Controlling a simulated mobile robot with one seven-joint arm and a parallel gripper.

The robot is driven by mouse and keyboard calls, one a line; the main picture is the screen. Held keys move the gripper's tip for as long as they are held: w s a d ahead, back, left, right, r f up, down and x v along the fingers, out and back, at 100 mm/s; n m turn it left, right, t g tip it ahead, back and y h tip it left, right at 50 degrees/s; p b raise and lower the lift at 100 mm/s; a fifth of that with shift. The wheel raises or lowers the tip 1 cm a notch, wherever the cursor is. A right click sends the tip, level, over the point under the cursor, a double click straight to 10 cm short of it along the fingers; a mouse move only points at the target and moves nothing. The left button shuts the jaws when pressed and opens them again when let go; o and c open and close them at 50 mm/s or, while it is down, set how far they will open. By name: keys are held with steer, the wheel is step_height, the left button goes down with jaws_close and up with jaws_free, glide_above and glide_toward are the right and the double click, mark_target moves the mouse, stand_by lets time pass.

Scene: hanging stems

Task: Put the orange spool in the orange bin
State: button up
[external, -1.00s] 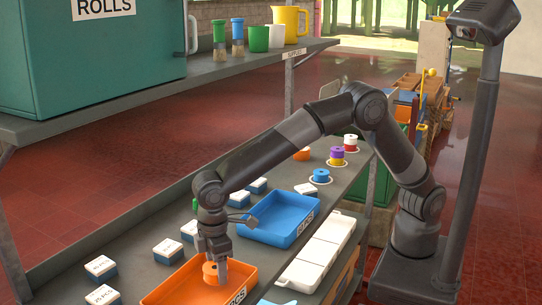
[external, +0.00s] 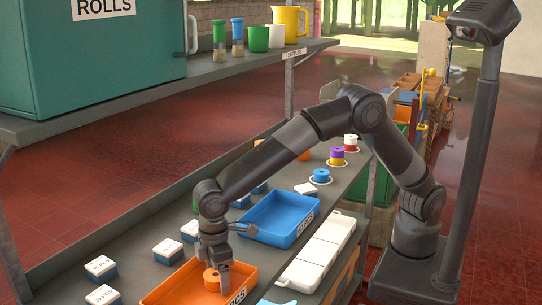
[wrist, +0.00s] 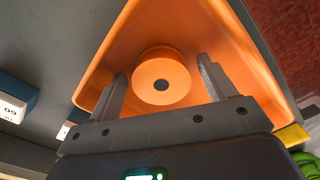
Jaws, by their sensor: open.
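The orange spool (external: 211,280) is in the orange bin (external: 174,287) at the bottom of the external view. In the wrist view the spool (wrist: 161,78) shows its round end with a dark centre hole, inside the orange bin (wrist: 235,62). My gripper (external: 219,284) reaches down into the bin. In the wrist view its two fingers (wrist: 162,70) stand apart on either side of the spool, with gaps between them and it. The spool's underside is hidden.
A blue bin (external: 280,220) stands just beyond the orange bin. White trays (external: 318,253) lie to its right, and several white-and-blue boxes (external: 168,250) to the left. A blue spool (external: 321,176) and a purple-and-yellow stack (external: 337,156) stand farther back. A shelf (external: 235,65) overhangs the back left.

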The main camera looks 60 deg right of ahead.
mark_target(217, 274)
step_height(217, 274, up, 12)
steer(key=shift+r, duration=0.2)
stand_by(0.4)
steer(key=w+d+r+m+t+y, duration=0.15)
steer(key=d+r, duration=0.35)
steer(key=d, duration=0.9)
steer(key=w+d+r+m+t, duration=0.1)
steer(key=d+r+m, duration=0.3)
steer(key=d, duration=1)
steer(key=s+d+f+m+t, duration=0.1)
steer(key=s+d+m, duration=0.1)
steer(key=s+d, duration=0.7)
steer(key=s+d+f+m+t+h, duration=0.1)
steer(key=s+d+f+m+t, duration=0.1)
steer(key=s+d, duration=0.6)
steer(key=d+m, duration=0.1)
steer(key=d, duration=0.5)
steer(key=shift+s+d+f+m, duration=0.15)
steer(key=shift+s+d+m, duration=0.2)
steer(key=shift+s, duration=0.05)
